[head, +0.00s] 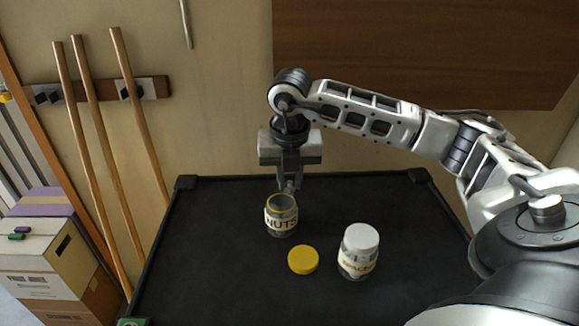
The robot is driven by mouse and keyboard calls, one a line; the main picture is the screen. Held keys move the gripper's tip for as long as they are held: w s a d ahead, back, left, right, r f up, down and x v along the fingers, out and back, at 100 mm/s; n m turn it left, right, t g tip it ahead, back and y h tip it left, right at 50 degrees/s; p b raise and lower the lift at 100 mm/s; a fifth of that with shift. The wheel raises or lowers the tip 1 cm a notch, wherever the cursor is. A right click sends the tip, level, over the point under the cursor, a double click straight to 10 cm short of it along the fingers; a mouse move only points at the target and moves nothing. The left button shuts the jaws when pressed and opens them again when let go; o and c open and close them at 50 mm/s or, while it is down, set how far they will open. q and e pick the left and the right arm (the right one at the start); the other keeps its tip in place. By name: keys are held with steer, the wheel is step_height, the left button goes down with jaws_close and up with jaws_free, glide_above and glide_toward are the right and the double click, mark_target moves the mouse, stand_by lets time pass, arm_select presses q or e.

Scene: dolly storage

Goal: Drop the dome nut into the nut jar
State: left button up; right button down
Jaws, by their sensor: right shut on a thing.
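The nut jar (281,222) stands upright on the black dolly top (215,265), with "NUTS" on its label. It has a yellow rim and its mouth is open. My right gripper (289,184) points down just above the jar's mouth, slightly to its right. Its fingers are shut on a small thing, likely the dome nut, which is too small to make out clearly. A yellow lid (303,260) lies flat on the dolly in front of the jar. My left gripper is not in view.
A second labelled jar with a white lid (361,237) stands to the right of the yellow lid. The dolly top has raised dark edges and corner posts (186,182). Cardboard boxes (45,255) and wooden poles (90,150) are at the left. The dolly's left side is clear.

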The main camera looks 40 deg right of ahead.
steer(key=shift+f+b, duration=0.3)
steer(key=shift+f, duration=0.45)
steer(key=c, duration=1.2)
jaws_free()
steer(key=shift+c, duration=0.2)
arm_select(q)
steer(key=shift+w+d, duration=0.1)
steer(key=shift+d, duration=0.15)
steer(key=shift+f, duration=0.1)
arm_select(e)
steer(key=shift+r, duration=0.1)
